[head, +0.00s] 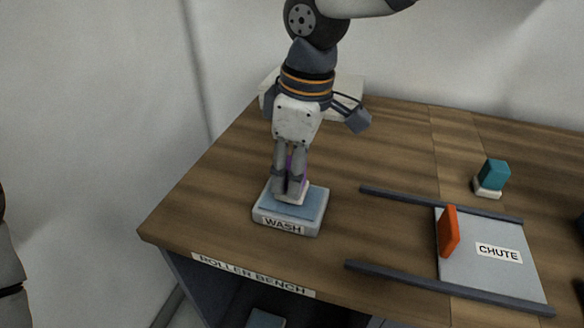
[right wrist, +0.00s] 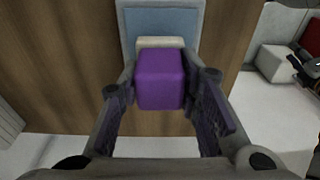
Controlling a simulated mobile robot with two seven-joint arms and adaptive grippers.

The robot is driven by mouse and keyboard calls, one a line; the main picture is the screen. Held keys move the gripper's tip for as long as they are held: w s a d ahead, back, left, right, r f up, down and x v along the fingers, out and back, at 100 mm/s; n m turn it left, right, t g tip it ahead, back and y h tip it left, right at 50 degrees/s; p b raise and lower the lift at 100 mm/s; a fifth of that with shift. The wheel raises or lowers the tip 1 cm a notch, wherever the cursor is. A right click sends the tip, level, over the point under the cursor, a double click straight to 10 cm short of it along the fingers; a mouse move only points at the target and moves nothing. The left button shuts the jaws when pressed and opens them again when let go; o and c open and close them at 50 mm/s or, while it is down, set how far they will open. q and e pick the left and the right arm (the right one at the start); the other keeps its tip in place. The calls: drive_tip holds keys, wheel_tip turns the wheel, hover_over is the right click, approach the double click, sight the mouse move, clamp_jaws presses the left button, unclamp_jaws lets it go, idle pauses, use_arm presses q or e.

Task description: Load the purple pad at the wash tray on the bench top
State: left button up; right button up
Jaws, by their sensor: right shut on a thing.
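The wash tray (head: 315,214) is a pale, low tray with a blue top and a WASH label, near the bench's front left. My right gripper (head: 289,190) points down over it and is shut on the purple pad (right wrist: 160,80). In the head view the fingers hide most of the pad; a thin purple strip and a bit of its cream base show. In the right wrist view the pad sits between the fingers, with the blue-topped tray (right wrist: 160,18) beyond its cream base. I cannot tell whether the base touches the tray. My left gripper is out of view.
The wooden bench top (head: 390,150) is clear between the tray and the chute (head: 505,275). The chute has dark side rails (head: 440,284) and an upright orange flap (head: 448,232). A teal pad (head: 494,174) on a white base stands behind it. A white box (head: 348,88) is behind my arm.

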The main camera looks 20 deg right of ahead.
sight(288, 162)
drive_tip(key=shift+f, duration=0.6)
idle(0.9)
drive_tip(key=shift+r, duration=3.6)
